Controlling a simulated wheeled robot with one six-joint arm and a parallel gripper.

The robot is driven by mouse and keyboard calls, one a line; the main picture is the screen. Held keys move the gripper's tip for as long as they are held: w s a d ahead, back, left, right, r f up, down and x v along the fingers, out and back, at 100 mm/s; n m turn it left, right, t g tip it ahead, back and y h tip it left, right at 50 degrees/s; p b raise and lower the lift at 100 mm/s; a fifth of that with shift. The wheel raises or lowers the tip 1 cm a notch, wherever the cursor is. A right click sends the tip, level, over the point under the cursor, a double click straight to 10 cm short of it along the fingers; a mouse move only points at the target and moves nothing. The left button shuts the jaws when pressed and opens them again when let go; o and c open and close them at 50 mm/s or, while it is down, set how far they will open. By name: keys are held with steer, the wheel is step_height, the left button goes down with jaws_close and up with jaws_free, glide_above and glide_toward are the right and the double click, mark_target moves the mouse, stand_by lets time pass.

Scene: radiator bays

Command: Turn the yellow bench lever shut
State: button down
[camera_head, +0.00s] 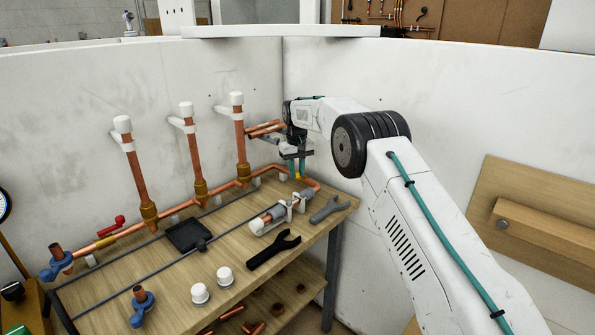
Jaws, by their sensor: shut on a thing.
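The yellow bench lever (298,176) shows only as a small yellow patch just under my gripper, above the copper pipe (305,182) at the right end of the bench. My gripper (297,166) points down at the back right of the bench, its jaws shut on the yellow lever. The jaws and arm hide most of the lever and its valve, so I cannot tell how far it is turned.
The wooden bench (185,265) carries a red-handled valve (110,226), a black tray (188,234), a black wrench (273,249), a grey wrench (329,208) and white caps (225,276). Three capped copper risers (193,160) stand along the back. White walls close in behind.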

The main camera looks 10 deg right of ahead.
mark_target(297, 172)
steer(key=c, duration=1.2)
jaws_free()
steer(key=shift+c, duration=0.2)
steer(key=shift+r, duration=0.1)
step_height(297, 172, up, 8)
steer(key=shift+f, duration=0.15)
